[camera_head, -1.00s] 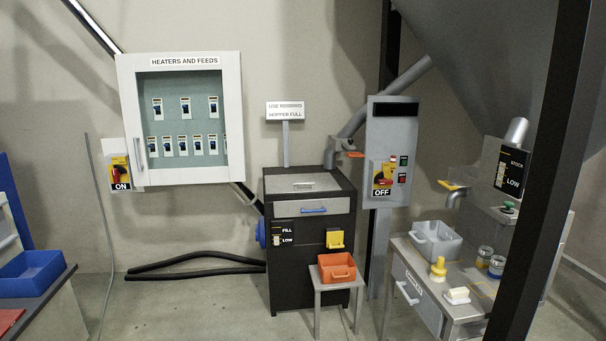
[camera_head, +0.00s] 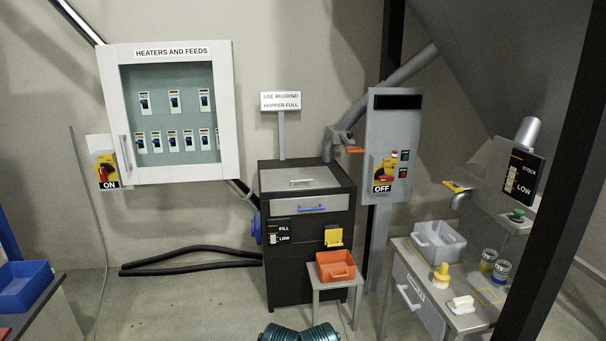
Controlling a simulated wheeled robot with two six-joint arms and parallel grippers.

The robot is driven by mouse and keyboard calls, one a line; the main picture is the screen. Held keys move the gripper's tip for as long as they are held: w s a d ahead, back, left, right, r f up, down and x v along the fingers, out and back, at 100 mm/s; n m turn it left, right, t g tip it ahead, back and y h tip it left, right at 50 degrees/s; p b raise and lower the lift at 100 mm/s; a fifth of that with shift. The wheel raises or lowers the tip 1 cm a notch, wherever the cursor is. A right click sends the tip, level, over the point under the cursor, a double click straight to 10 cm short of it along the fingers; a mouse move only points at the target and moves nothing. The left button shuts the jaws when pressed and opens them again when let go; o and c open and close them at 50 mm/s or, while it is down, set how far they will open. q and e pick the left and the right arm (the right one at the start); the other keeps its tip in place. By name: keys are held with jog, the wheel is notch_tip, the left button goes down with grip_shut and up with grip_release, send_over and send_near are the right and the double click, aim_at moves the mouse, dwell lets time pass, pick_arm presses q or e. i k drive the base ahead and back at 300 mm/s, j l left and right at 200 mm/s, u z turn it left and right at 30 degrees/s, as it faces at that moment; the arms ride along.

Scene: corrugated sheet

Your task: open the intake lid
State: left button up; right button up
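The intake lid (camera_head: 301,179) is a grey metal plate with a small light handle (camera_head: 301,182) on top of the black machine (camera_head: 283,265). The lid lies flat and looks closed. A drawer front with a blue handle (camera_head: 312,208) sits just below it on the machine's front. Neither of my grippers shows in the head view, so how they stand cannot be seen.
An orange bin (camera_head: 336,267) on a small stand (camera_head: 340,287) is in front of the machine's right side. A steel bench (camera_head: 458,318) with a grey tub (camera_head: 437,241) is at right, behind a dark post (camera_head: 560,170). Teal ribbed objects (camera_head: 300,333) show at the bottom edge.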

aim_at(283, 179)
jog(key=i+j, duration=0.1)
jog(key=i, duration=0.4)
jog(key=i+j+z, duration=0.1)
jog(key=i, duration=0.4)
jog(key=i+j, duration=0.15)
jog(key=i, duration=0.3)
jog(key=i+j+z, duration=0.1)
jog(key=i, duration=0.4)
jog(key=i+j, duration=0.2)
jog(key=i, duration=0.3)
jog(key=i+j+z, duration=0.1)
jog(key=i, duration=0.35)
